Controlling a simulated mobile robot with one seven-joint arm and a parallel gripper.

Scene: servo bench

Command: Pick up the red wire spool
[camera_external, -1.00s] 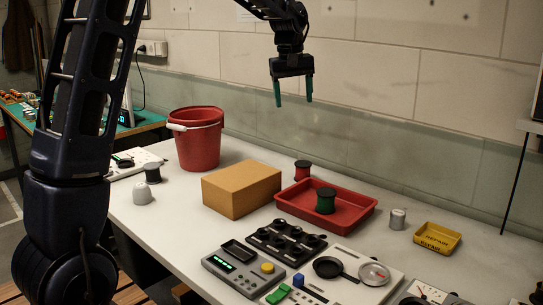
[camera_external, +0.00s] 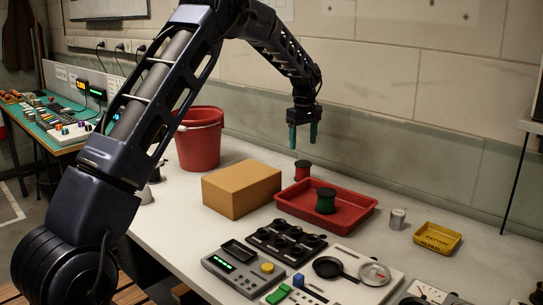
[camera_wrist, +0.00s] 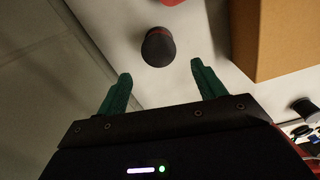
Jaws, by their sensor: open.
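The red wire spool (camera_external: 303,170) stands upright on the bench behind the red tray, with dark flanges and a red winding. In the wrist view the spool (camera_wrist: 158,48) shows mostly its dark top flange, a little ahead of the fingertips. My gripper (camera_external: 303,147) hangs above the spool with its green fingers pointing down. The fingers are apart and nothing is between them. In the wrist view my gripper (camera_wrist: 161,68) has the spool lined up roughly with the gap between its fingers, not touching.
A cardboard box (camera_external: 241,189) stands close to the left of the spool. The red tray (camera_external: 358,220) holds a green spool (camera_external: 325,201). A red bucket (camera_external: 199,140) stands further left. The wall (camera_external: 400,130) runs behind. Bench devices (camera_external: 243,272) lie in front.

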